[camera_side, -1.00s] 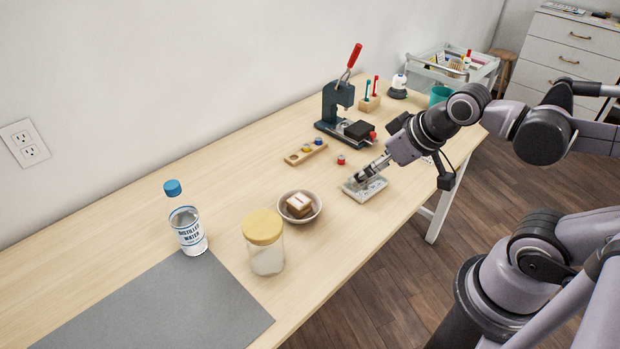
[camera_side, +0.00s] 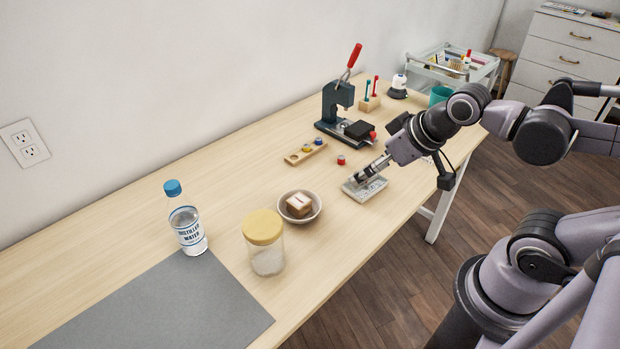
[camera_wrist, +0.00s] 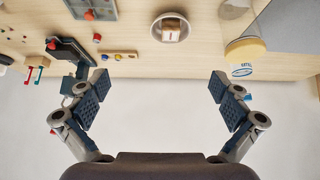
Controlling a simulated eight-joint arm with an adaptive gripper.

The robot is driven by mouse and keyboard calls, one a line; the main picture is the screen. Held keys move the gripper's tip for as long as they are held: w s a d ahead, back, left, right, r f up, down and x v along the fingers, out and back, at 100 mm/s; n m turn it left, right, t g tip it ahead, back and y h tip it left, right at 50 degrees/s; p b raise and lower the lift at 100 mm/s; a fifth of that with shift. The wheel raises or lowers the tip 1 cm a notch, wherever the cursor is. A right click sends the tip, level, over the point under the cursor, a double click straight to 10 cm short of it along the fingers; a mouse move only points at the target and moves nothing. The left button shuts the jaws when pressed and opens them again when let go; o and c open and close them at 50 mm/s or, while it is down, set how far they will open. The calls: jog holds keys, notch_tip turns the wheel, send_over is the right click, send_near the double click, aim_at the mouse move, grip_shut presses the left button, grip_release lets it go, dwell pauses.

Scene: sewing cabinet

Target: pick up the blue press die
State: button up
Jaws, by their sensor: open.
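My gripper (camera_side: 363,178) is above the small grey tray (camera_side: 376,190), to the right of and nearer the table's front edge than the rack. In the wrist view my gripper (camera_wrist: 160,86) is open with nothing between its fingers.
A red die (camera_side: 341,159) stands alone between rack and tray. The press (camera_side: 333,102) with its red handle stands behind the rack. A bowl (camera_side: 313,216) with a wooden block, a yellow-lidded jar (camera_side: 264,245) and a water bottle (camera_side: 187,228) stand towards the left.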

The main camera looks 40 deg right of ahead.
jog(key=c, duration=1.1)
jog(key=shift+r, duration=0.1)
jog(key=w+d+r+m+g+h, duration=0.1)
jog(key=w+d+r+m+g, duration=0.25)
jog(key=w, duration=0.65)
jog(key=m+g+h, duration=0.3)
jog(key=m+h, duration=0.1)
jog(key=m, duration=1)
send_over(318, 139)
jog(key=a, duration=0.5)
notch_tip(318, 139, down, 15)
jog(key=shift+n, duration=0.25)
jog(key=x, duration=1)
jog(key=shift+s+f, duration=0.1)
jog(key=shift+s, duration=0.3)
